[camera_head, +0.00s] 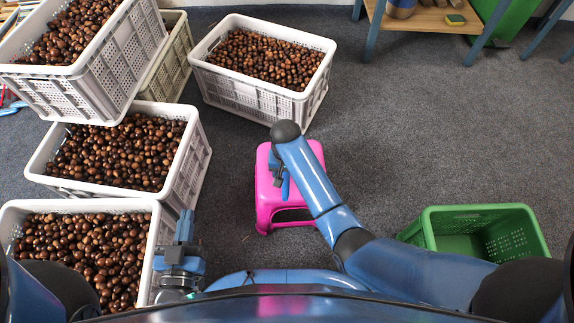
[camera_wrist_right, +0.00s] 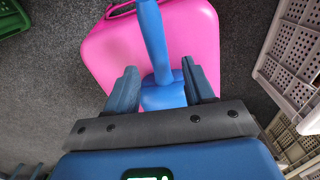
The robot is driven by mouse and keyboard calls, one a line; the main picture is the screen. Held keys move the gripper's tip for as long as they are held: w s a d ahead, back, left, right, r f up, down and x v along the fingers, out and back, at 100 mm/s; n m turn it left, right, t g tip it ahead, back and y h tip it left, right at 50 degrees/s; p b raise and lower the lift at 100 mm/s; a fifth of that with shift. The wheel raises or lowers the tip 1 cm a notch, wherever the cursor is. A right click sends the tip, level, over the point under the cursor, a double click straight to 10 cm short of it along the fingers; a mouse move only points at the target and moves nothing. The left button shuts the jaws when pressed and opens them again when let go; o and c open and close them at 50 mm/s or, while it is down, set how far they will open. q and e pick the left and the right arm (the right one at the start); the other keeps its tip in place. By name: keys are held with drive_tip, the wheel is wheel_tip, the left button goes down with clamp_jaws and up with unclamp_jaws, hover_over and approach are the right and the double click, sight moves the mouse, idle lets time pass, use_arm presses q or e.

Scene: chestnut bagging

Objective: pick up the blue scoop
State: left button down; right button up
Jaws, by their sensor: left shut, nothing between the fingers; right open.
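The blue scoop (camera_wrist_right: 153,40) shows in the right wrist view over the pink stool (camera_wrist_right: 203,32), its long part pointing away from my gripper. My right gripper (camera_wrist_right: 161,78) is open, with one finger on each side of the scoop and visible gaps between. Whether the scoop rests on the seat is hard to tell. In the head view my right gripper (camera_head: 279,170) is above the stool (camera_head: 268,205), and my forearm and wrist hide much of the scoop. My left gripper (camera_head: 184,228) is shut and empty beside the front-left chestnut crate (camera_head: 152,240).
White crates of chestnuts stand at the left, including a middle one (camera_head: 197,150), an upper one (camera_head: 105,75) and one behind the stool (camera_head: 290,105). An empty green crate (camera_head: 430,222) stands at the right. A wooden table (camera_head: 430,22) is at the back.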

sight(286, 178)
drive_tip(key=shift+w+d+f+b, duration=0.1)
drive_tip(key=shift+w+f+b, duration=0.1)
drive_tip(key=shift+f+b, duration=1.05)
drive_tip(key=shift+w+f+b, duration=0.2)
drive_tip(key=shift+f+b, duration=0.55)
drive_tip(key=shift+f, duration=1)
drive_tip(key=shift+r, duration=0.1)
clamp_jaws()
